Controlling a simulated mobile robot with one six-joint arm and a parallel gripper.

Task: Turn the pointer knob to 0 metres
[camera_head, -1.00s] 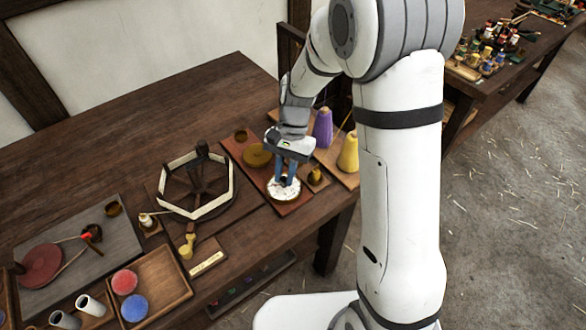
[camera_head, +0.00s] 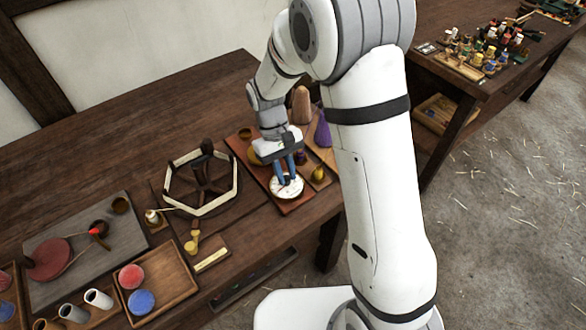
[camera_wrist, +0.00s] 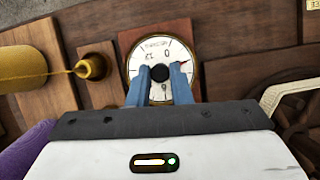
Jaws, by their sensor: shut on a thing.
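The dial (camera_head: 287,188) is a round white plate on a reddish wooden board at the right end of the table. The wrist view shows its face (camera_wrist: 152,46) with printed marks, a 0 near the top and a dark round knob (camera_wrist: 160,73) at its centre. A small red mark (camera_wrist: 184,61) shows at the right of the face, turned away from the 0. My gripper (camera_wrist: 161,72) comes down over the dial, its blue fingers on either side of the knob and shut on it. The fingers hide the lower part of the face. The head view shows my gripper (camera_head: 285,178) there too.
A purple cone (camera_head: 322,130) and a tan cone (camera_head: 301,105) stand close behind and right of the dial. A hexagonal winder (camera_head: 200,208) lies to its left. A wooden tray (camera_head: 173,280) with a red and a blue ball is further left.

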